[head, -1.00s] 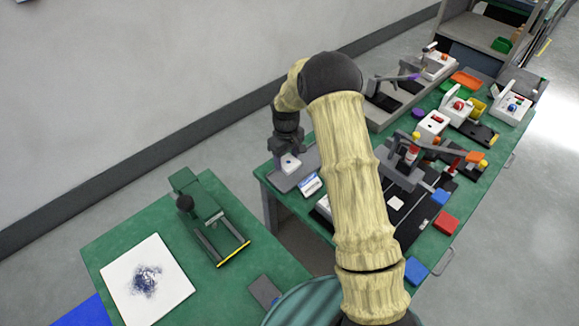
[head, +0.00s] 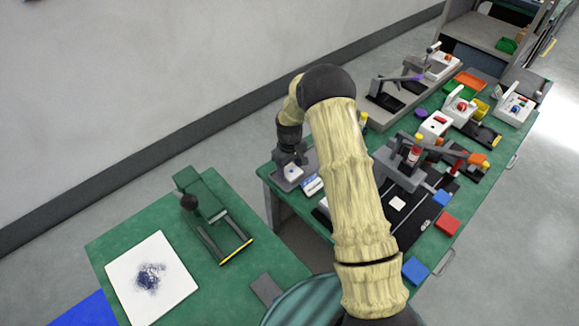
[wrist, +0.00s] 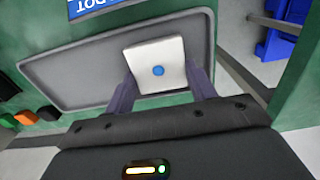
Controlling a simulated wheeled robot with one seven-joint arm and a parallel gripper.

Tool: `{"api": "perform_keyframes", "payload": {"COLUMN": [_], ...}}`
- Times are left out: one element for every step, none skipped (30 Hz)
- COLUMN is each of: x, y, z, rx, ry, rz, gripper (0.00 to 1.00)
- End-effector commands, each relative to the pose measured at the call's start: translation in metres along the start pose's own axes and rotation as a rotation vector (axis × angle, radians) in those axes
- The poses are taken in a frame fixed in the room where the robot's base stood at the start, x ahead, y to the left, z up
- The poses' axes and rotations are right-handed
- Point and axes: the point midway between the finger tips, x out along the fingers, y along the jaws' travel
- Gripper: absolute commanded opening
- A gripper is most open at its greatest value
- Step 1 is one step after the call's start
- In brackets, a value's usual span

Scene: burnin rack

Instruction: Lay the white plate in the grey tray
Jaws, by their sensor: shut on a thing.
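The white plate, a small square with a blue dot, shows between my fingers in the wrist view (wrist: 145,52) and at my gripper's tip in the head view (head: 292,173). My gripper (wrist: 160,86) is shut on it, one finger on each side. The grey tray (wrist: 75,75) is a shallow rimmed rectangle behind and below the plate in the wrist view; in the head view its bare part (head: 309,161) shows beside my gripper. The plate is over the tray's right part in the wrist view. I cannot tell whether it touches the tray floor.
A blue-and-white label (wrist: 90,7) lies beside the tray. The green bench (head: 480,165) holds several fixtures and coloured blocks to the right. A nearer green table carries a dark green press (head: 212,212) and a scribbled white board (head: 150,277). A blue bin (wrist: 277,42) stands beyond the bench edge.

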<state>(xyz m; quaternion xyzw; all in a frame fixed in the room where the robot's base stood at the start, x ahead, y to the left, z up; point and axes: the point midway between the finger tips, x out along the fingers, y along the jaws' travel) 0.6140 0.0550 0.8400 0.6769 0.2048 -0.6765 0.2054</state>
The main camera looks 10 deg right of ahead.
Motion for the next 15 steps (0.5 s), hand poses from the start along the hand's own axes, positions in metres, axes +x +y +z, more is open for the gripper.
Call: {"api": "perform_keyframes", "payload": {"x": [0.0007,0.0018,0.0031,0.0038,0.0027,0.0025,0.0025,0.0025,0.0025,0.0024,0.0024,0.0024,0.0024,0.0024,0.0022], "y": [-0.0001,-0.0001,-0.0001,-0.0001,-0.0001,-0.0001,-0.0002,-0.0002,-0.0002,-0.0002,-0.0002,-0.0002,-0.0002,-0.0002,-0.0002], "z": [0.0000,0.0000,0.0000,0.0000,-0.0001,0.0000,0.0000,0.0000,0.0000,0.0000,0.0000,0.0000,0.0000,0.0000,0.0000], "rx": [0.000,0.000,0.000,0.000,0.000,0.000,0.000,0.000,0.000,0.000,0.000,0.000,0.000,0.000,0.000], "ry": [0.000,0.000,0.000,0.000,0.000,0.000,0.000,0.000,0.000,0.000,0.000,0.000,0.000,0.000,0.000], "rz": [0.000,0.000,0.000,0.000,0.000,0.000,0.000,0.000,0.000,0.000,0.000,0.000,0.000,0.000,0.000], "gripper": [0.30,0.30,0.30,0.30,0.61,0.69,0.75,0.77,0.77,0.77,0.77,0.77,0.77,0.77,0.77]}}
